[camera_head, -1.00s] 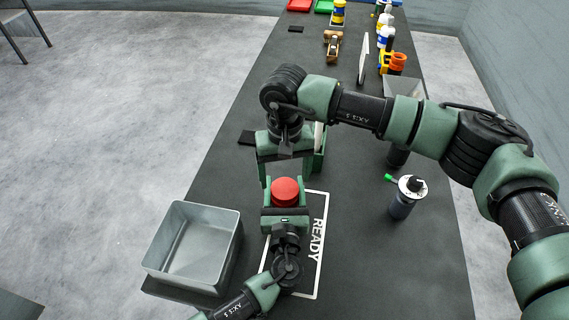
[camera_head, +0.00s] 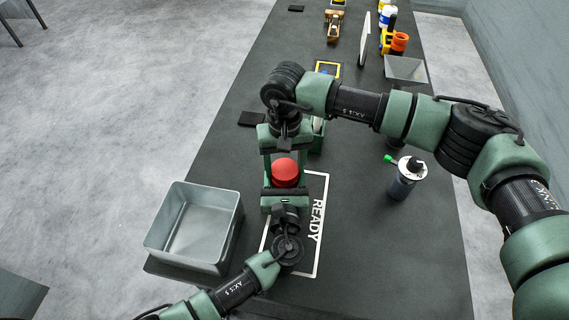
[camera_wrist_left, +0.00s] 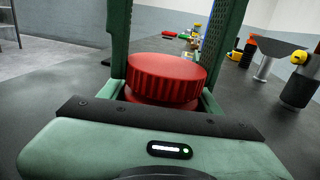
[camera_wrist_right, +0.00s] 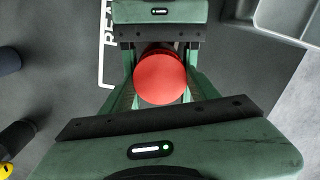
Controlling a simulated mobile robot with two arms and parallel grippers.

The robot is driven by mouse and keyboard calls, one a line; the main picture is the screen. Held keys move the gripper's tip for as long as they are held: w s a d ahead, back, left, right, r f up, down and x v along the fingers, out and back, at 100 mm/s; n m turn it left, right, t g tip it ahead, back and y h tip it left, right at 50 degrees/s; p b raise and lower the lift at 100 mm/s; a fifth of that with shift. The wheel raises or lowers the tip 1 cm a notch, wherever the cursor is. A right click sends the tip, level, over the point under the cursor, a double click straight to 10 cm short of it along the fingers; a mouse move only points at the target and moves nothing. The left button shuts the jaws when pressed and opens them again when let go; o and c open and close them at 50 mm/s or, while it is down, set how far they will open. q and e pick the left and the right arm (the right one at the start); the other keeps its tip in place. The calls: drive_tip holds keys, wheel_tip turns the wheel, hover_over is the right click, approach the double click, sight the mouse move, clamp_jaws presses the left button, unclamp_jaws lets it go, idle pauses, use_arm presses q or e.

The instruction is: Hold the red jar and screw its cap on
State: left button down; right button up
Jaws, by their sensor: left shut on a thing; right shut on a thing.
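The red cap (camera_head: 285,173) is round and ribbed. In the left wrist view the cap (camera_wrist_left: 166,78) sits level on top of the red jar (camera_wrist_left: 133,97), whose body is mostly hidden below it. My left gripper (camera_head: 285,190) is shut on the jar from the near side. My right gripper (camera_head: 285,160) comes from above and beyond, its fingers on both sides of the cap and shut on it. The right wrist view shows the cap (camera_wrist_right: 160,80) from above between these fingers. I cannot tell how far the cap is threaded.
A grey open bin (camera_head: 240,215) stands to the left on the dark table. A white READY outline (camera_head: 326,190) lies under the grippers. A dark bottle with a white top (camera_head: 402,187) stands to the right. Other items stand farther back.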

drive_tip(key=m, duration=1.2)
drive_tip(key=shift+m, duration=0.4)
drive_tip(key=o, duration=1.6)
drive_tip(key=shift+c, duration=0.2)
drive_tip(key=shift+s, duration=0.1)
drive_tip(key=shift+r, duration=2.25)
drive_tip(key=shift+c, duration=0.4)
